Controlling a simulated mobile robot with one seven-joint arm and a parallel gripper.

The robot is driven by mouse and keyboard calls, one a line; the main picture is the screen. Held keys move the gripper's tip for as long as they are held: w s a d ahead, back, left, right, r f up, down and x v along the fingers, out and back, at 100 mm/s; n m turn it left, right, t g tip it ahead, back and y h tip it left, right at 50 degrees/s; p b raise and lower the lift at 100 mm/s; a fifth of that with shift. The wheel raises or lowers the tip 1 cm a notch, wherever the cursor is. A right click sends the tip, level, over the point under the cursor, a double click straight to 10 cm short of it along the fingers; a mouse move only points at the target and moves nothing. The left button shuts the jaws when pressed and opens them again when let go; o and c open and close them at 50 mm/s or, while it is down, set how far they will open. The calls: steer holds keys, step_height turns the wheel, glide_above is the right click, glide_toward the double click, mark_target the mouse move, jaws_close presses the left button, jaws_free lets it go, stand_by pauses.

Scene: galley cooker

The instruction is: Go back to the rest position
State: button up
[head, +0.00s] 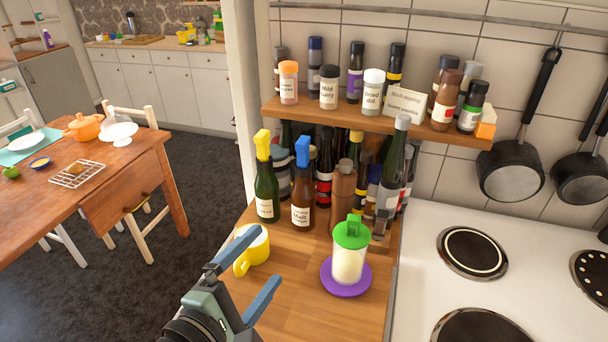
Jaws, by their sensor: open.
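My gripper (250,272) is at the lower middle of the head view, above the front edge of the wooden counter (305,260). Its two blue-grey fingers are apart, with nothing seen between them. A yellow mug (255,250) stands on the counter just behind the fingers, partly hidden by them. A white jar with a green lid (349,262) stands upright on a purple saucer (346,290), to the right of my gripper and apart from it.
Bottles, including a green one with a yellow top (265,190), crowd the counter's back. A spice shelf (400,125) overhangs them. A white hob (470,300) is right, with hanging pans (510,175) above. A wooden table (130,165) stands left; dark floor (110,290) between is clear.

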steer(key=w+d+r+m+t+y, duration=0.1)
steer(key=d+r+m+t+y, duration=0.15)
steer(key=r+m, duration=0.7)
steer(key=w+d+r+m+t+y, duration=0.15)
steer(key=r+t, duration=0.25)
steer(key=r, duration=1.3)
steer(key=s+d+r+m+t+y, duration=0.1)
steer(key=s+r+m+t, duration=0.2)
steer(key=s+r, duration=0.2)
steer(key=s+d+r+m+t+y+p, duration=0.1)
steer(key=s+r+m+t, duration=0.2)
steer(key=s+r, duration=0.3)
step_height(320, 180, up, 5)
steer(key=shift+s+d+m+y, duration=0.15)
steer(key=shift+s+m+y, duration=0.15)
steer(key=shift+y, duration=0.1)
